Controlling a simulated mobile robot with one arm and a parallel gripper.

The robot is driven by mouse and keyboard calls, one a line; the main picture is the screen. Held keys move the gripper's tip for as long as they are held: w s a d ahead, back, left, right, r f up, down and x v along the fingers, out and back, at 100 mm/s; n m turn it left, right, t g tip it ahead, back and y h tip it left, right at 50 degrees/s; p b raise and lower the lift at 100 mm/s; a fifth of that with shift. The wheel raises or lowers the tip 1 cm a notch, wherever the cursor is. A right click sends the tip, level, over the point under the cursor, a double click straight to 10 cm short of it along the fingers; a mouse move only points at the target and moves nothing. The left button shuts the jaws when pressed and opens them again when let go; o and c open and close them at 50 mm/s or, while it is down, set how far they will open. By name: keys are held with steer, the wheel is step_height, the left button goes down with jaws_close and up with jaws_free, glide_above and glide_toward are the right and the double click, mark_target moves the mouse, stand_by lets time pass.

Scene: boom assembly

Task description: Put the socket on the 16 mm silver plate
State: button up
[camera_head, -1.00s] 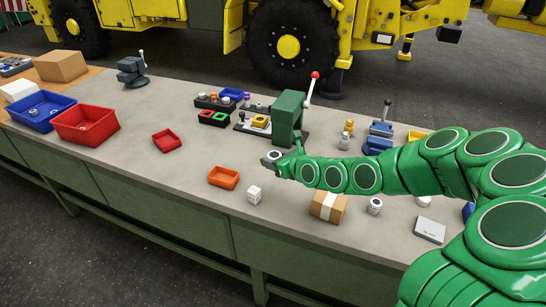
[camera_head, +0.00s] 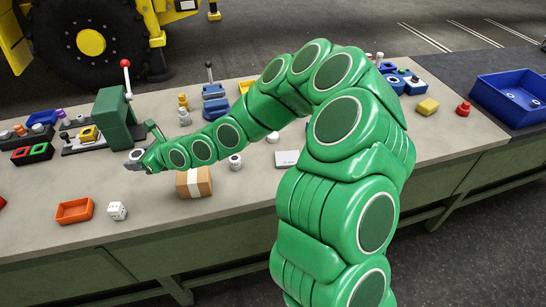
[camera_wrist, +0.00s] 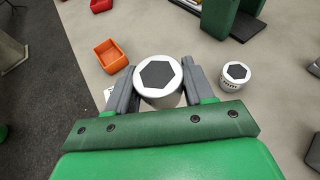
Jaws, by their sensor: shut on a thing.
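A silver socket (camera_wrist: 159,78) with a dark hexagonal opening is between the fingers of my gripper (camera_wrist: 158,92), which is shut on it. In the head view my gripper (camera_head: 136,164) holds the socket (camera_head: 137,154) low over the bench, in front of the green press. Whether the socket touches the bench is not clear. A second silver socket (camera_wrist: 236,74) with dark lettering stands apart, right of my gripper in the wrist view. A flat light-grey plate (camera_head: 287,158) lies beyond my arm on the bench; any size marking is too small to read.
The green press (camera_head: 114,118) with a red-knobbed lever stands behind my gripper. A large blue bin (camera_head: 512,98) is at the far right.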

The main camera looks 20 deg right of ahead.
steer(key=w+d+m+t, duration=0.1)
steer(key=w+d, duration=0.3)
steer(key=d, duration=0.7)
steer(key=m+t+h, duration=0.4)
steer(key=m+h, duration=0.1)
glide_above(288, 158)
step_height(288, 158, down, 3)
steer(key=shift+w+f, duration=0.1)
steer(key=shift+f, duration=3.85)
steer(key=shift+f, duration=0.1)
steer(key=o, duration=1.2)
steer(key=shift+c, duration=0.2)
steer(key=shift+r+v, duration=0.2)
steer(key=shift+v, duration=5.8)
